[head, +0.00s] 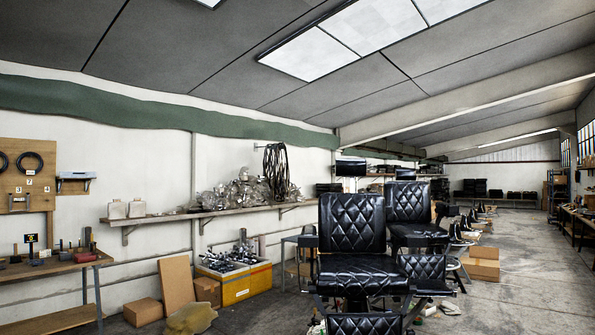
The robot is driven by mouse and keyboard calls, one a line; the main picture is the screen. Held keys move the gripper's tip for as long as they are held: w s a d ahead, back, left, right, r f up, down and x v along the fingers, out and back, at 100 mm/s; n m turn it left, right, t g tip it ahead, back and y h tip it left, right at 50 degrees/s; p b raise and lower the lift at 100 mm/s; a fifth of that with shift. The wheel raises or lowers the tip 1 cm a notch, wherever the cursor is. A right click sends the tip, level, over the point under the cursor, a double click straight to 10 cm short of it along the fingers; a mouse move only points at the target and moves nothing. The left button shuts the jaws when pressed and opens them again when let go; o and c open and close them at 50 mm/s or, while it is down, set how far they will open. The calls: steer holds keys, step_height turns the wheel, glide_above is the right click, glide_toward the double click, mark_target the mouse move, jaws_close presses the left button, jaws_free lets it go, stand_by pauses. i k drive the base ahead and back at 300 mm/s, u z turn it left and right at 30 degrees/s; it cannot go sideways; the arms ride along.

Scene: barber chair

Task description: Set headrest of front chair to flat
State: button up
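The front chair is a black quilted leather barber chair facing me in the head view, right of centre. Its backrest (352,225) stands upright above the seat (360,273). Its footrest (364,324) is cut off by the bottom edge. A separate headrest cannot be clearly told apart at the top of the backrest, so its angle is unclear. A second black quilted chair (409,203) stands close behind it to the right and is partly hidden. My gripper is not in view.
A yellow box (236,285) full of metal parts and cardboard boxes (177,281) stand left of the chair. A workbench with tools (50,262) is at far left. More boxes (482,262) sit behind on the right. Concrete floor (525,295) is open at right.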

mark_target(343, 166)
steer(key=u, duration=0.9)
steer(key=i, duration=5.3)
steer(key=z, duration=0.15)
steer(key=i, duration=1.75)
steer(key=z, duration=1.05)
steer(key=i, duration=1)
steer(key=z, duration=1.85)
steer(key=i, duration=1.1)
steer(key=z, duration=0.65)
steer(key=i, duration=0.4)
steer(key=u, duration=0.05)
